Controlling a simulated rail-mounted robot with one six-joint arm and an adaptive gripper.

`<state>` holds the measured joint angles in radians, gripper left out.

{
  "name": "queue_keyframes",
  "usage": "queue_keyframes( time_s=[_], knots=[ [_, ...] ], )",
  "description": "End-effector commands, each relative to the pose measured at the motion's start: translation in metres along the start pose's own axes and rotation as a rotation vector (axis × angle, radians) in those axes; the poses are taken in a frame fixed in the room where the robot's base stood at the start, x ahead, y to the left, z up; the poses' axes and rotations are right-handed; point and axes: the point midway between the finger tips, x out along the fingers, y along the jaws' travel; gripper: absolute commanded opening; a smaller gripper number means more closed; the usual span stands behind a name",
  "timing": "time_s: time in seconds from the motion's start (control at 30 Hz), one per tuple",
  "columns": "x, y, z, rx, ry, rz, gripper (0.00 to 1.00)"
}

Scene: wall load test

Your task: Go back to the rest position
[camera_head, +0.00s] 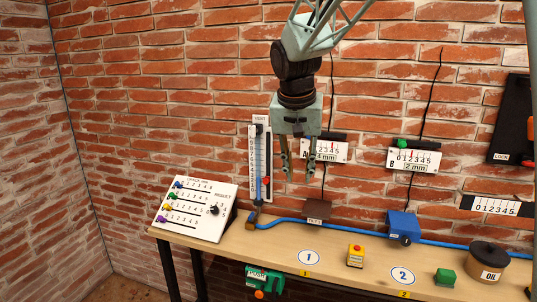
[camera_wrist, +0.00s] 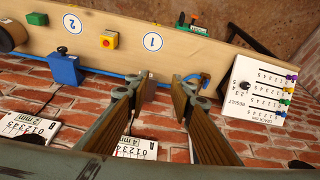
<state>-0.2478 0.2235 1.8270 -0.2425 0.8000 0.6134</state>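My gripper (camera_head: 301,168) hangs pointing down in front of the brick wall, above the back of the workbench (camera_head: 225,248). Its two fingers are apart with nothing between them. In the wrist view the open fingers (camera_wrist: 162,90) frame the bench's back edge and the wall, and that picture looks upside down compared with the head view. The gripper touches nothing that I can see.
A gauge tube marked VENT (camera_head: 261,165) stands left of the gripper. A white slider panel (camera_head: 196,208), a brown block (camera_head: 317,208), a blue block (camera_head: 404,226), a yellow button box (camera_head: 355,256), a green block (camera_head: 445,278) and an oil pot (camera_head: 487,262) sit on the bench. Crack gauges (camera_head: 413,161) are on the wall.

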Motion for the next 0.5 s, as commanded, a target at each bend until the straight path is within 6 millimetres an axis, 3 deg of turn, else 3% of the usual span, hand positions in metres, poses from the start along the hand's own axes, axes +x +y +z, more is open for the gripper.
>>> queue_keyframes(
  time_s=[0.5],
  knots=[
    [-0.064, 0.071, 0.07, -0.039, -0.008, -0.016, 0.22]
  ],
)
